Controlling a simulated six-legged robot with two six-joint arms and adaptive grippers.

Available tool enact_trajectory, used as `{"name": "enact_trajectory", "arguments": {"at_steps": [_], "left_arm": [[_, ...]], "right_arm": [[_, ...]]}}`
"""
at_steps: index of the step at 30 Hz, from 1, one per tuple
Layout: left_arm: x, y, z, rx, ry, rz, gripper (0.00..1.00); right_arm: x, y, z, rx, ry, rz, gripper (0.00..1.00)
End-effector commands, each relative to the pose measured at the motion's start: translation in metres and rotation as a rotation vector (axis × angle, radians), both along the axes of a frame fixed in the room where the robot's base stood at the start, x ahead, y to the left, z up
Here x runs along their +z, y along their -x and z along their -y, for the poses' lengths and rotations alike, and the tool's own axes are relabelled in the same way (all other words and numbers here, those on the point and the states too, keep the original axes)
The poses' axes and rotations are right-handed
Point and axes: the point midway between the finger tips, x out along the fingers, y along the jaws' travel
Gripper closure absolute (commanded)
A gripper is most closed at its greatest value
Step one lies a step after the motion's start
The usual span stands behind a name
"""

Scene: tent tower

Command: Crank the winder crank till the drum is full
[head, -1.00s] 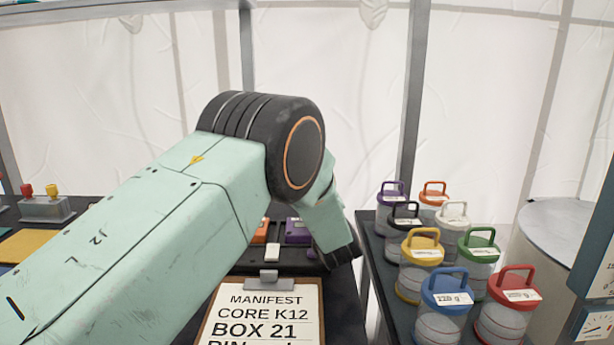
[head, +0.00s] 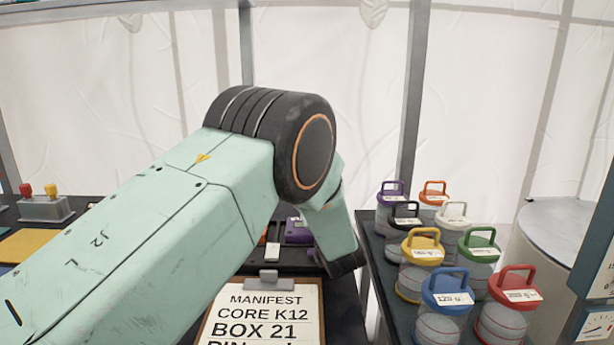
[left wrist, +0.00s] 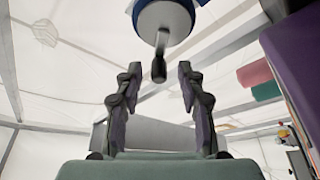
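The winder shows at the top of the left wrist view as a pale round face with blue at its edge (left wrist: 165,19). A grey crank arm hangs from it and ends in a dark handle (left wrist: 158,70). My left gripper (left wrist: 160,67) is open, with one finger on each side of the handle in the picture. I see gaps on both sides and cannot tell the depth between them. How full the drum is cannot be seen. In the head view my left arm reaches across the middle, and its fingers and the winder are not visible. My right gripper is in neither view.
Several lidded jars with coloured handles, such as a blue one (head: 446,295), crowd a dark table at the right. A manifest clipboard (head: 262,312) lies below my arm. A grey box with red and yellow knobs (head: 46,207) stands at the left. A metal tent pole (head: 412,100) rises behind.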

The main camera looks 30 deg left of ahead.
Motion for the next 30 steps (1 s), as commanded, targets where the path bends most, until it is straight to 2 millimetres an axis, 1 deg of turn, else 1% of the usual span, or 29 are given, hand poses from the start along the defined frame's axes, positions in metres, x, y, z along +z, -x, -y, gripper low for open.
{"name": "enact_trajectory", "arguments": {"at_steps": [1,9,15,21,30], "left_arm": [[-0.003,0.007,0.008,-0.003,-0.002,-0.004,0.61],[-0.017,0.047,0.044,-0.004,-0.003,-0.002,0.61],[-0.023,0.066,0.060,-0.002,-0.003,0.001,0.61],[-0.026,0.072,0.064,0.000,0.000,0.002,0.61],[-0.025,0.072,0.064,0.001,0.000,0.001,0.61]], "right_arm": [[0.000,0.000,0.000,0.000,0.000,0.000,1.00],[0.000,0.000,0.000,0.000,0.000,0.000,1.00],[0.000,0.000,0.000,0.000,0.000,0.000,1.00],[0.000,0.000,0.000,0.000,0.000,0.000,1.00],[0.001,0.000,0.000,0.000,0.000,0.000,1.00]]}}
